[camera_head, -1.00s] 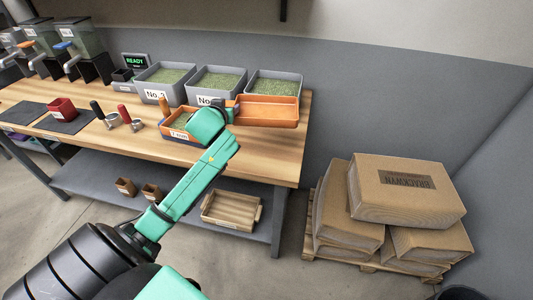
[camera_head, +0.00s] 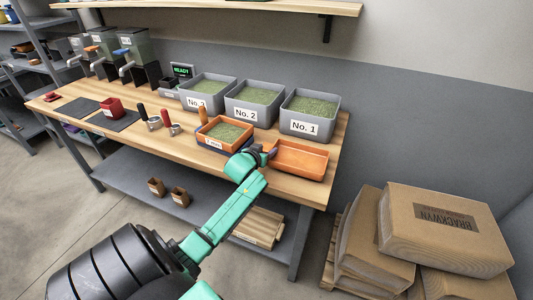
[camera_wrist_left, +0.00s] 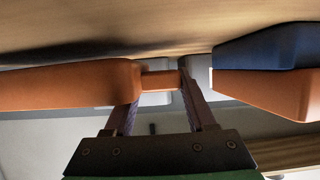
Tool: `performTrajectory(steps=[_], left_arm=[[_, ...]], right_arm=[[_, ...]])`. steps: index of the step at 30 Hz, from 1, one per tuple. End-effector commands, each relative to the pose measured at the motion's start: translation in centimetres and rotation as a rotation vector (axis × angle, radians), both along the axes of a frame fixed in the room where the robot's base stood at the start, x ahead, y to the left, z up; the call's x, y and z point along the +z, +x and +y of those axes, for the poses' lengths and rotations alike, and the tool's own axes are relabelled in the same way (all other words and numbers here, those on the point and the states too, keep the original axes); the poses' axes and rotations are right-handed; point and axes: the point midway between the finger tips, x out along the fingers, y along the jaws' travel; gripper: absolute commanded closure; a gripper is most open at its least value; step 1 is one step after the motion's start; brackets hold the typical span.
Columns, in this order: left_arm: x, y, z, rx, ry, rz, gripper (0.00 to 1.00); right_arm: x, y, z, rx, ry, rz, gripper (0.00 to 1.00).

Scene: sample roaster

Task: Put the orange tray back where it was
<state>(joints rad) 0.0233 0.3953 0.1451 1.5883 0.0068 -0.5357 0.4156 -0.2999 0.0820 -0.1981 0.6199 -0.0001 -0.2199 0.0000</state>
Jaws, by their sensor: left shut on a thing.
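The empty orange tray (camera_head: 300,159) is at the right end of the wooden bench, in front of the bin labelled No. 1. My left gripper (camera_head: 268,153) is at its left side. In the left wrist view, the gripper (camera_wrist_left: 160,82) is shut on the short handle of the orange tray (camera_wrist_left: 70,86). A dark shadow lies on the wood beside the tray there; I cannot tell whether it touches the bench. Left of the gripper, a second orange tray (camera_head: 208,139) holding green beans is stacked on a blue tray (camera_head: 210,147). My right gripper is out of view.
Grey bins of green beans, including No. 2 (camera_head: 253,101) and No. 1 (camera_head: 308,116), line the bench back. Two handled tools (camera_head: 171,125) and a red container (camera_head: 112,107) stand left. Sacks (camera_head: 445,230) are piled right of the bench (camera_head: 330,172).

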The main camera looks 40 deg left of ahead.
Motion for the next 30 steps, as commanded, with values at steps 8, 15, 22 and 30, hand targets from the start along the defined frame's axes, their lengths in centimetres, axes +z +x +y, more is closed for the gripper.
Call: performTrajectory(steps=[8,15,22,30], left_arm=[[-1.4,0.0,0.0,-0.001,0.001,-0.003,1.0],[-1.5,0.0,0.0,-0.001,0.001,-0.002,0.14],[-1.5,0.0,0.0,0.0,0.002,-0.002,0.14],[-0.5,-2.0,-0.8,-0.002,0.0,-0.001,0.14]], right_arm=[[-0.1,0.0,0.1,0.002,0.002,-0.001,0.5],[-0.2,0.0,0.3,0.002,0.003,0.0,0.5],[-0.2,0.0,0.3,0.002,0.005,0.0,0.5],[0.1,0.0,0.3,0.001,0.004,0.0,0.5]])
